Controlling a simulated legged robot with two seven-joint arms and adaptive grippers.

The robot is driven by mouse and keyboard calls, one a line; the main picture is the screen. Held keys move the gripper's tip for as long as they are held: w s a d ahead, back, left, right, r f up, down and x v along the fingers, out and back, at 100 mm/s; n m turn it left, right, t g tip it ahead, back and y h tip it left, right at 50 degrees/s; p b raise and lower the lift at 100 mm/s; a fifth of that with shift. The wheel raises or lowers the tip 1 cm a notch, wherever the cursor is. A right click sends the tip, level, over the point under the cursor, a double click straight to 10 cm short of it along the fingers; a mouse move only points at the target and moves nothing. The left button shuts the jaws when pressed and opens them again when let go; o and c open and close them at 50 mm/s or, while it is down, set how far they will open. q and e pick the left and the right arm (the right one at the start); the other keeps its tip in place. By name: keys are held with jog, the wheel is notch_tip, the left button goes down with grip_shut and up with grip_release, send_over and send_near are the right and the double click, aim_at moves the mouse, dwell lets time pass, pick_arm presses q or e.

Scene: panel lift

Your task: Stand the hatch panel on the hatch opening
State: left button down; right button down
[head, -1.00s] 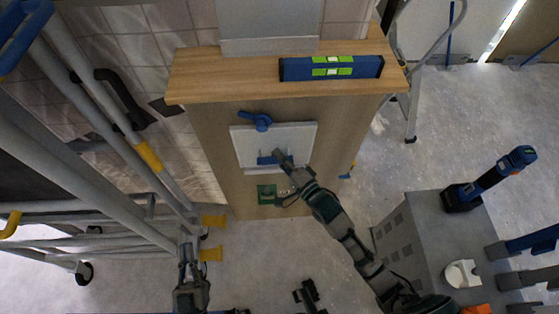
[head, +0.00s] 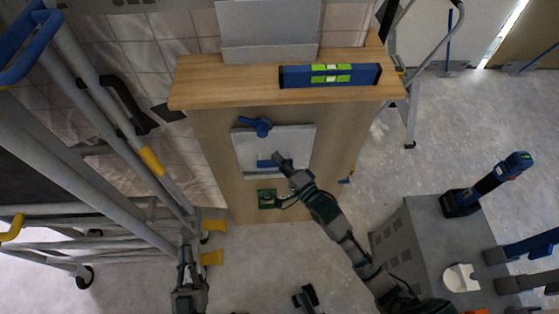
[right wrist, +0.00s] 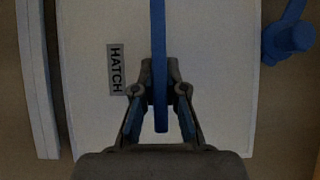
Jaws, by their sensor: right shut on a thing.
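The hatch panel (head: 301,140) is a pale plate upright against the front of the wooden cabinet; a HATCH label (right wrist: 116,69) shows on it in the right wrist view. My right gripper (head: 278,157) is shut on its blue bar handle (right wrist: 158,30), with a finger on each side. A blue turn latch (head: 257,125) sits at the panel's upper edge. The hatch opening is hidden behind the panel, and I cannot tell how the panel is seated. My left gripper (head: 186,252) hangs low at the left, away from the panel; its finger gap is unclear.
A blue level (head: 330,76) lies on the cabinet's wooden top (head: 215,85). A metal scaffold (head: 105,120) stands close on the left. A grey cart (head: 425,235) with a blue drill (head: 487,185) is at the right. A pale strip (right wrist: 35,80) runs beside the panel.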

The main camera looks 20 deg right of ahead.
pick_arm(q)
jog(key=shift+r+p, duration=0.6)
jog(key=shift+r, duration=0.45)
pick_arm(e)
jog(key=shift+w+r, duration=0.2)
jog(key=shift+r, duration=0.1)
jog(key=shift+f, duration=0.1)
pick_arm(q)
jog(key=shift+r, duration=0.15)
pick_arm(e)
jog(key=shift+p, duration=0.3)
pick_arm(q)
jog(key=shift+r, duration=0.4)
jog(key=shift+s+r+h+p, duration=0.1)
jog(key=shift+r+h+p, duration=0.2)
jog(key=shift+r+p, duration=0.35)
pick_arm(e)
jog(key=shift+f, duration=0.15)
jog(key=shift+f, duration=0.3)
pick_arm(q)
jog(key=shift+f, duration=0.15)
pick_arm(e)
jog(key=shift+f, duration=0.35)
jog(key=shift+f, duration=0.4)
